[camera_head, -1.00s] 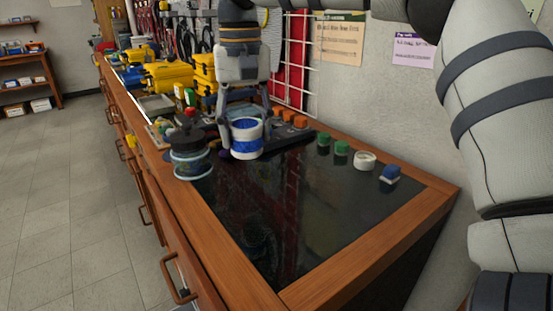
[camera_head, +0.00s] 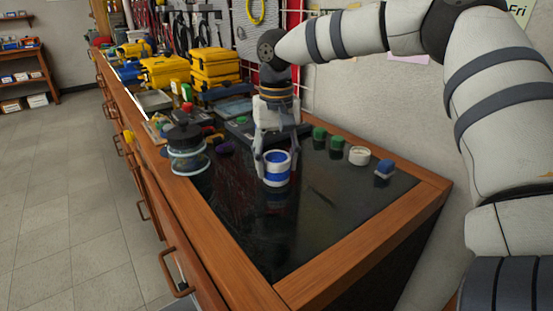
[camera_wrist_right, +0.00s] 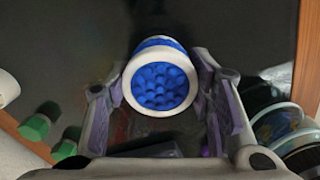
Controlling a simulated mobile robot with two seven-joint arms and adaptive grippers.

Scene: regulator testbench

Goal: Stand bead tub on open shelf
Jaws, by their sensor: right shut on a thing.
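The bead tub (camera_head: 277,169) is a small round tub, white with a blue band, over the glossy black bench top. In the right wrist view its open mouth shows blue beads (camera_wrist_right: 159,86) inside a white rim. My right gripper (camera_head: 279,160) points down and is shut on the tub, one finger on each side. I cannot tell whether the tub's base touches the bench top. An open wooden shelf unit (camera_head: 47,68) with small boxes stands far off at the left. My left gripper is out of view.
The wood-framed bench (camera_head: 345,249) has clear black top in front of the tub. A lidded glass jar (camera_head: 187,150) stands to its left. Green knobs (camera_head: 319,134), a white round piece (camera_head: 359,156) and a blue piece (camera_head: 384,169) lie to its right. Yellow cases (camera_head: 214,68) stand behind.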

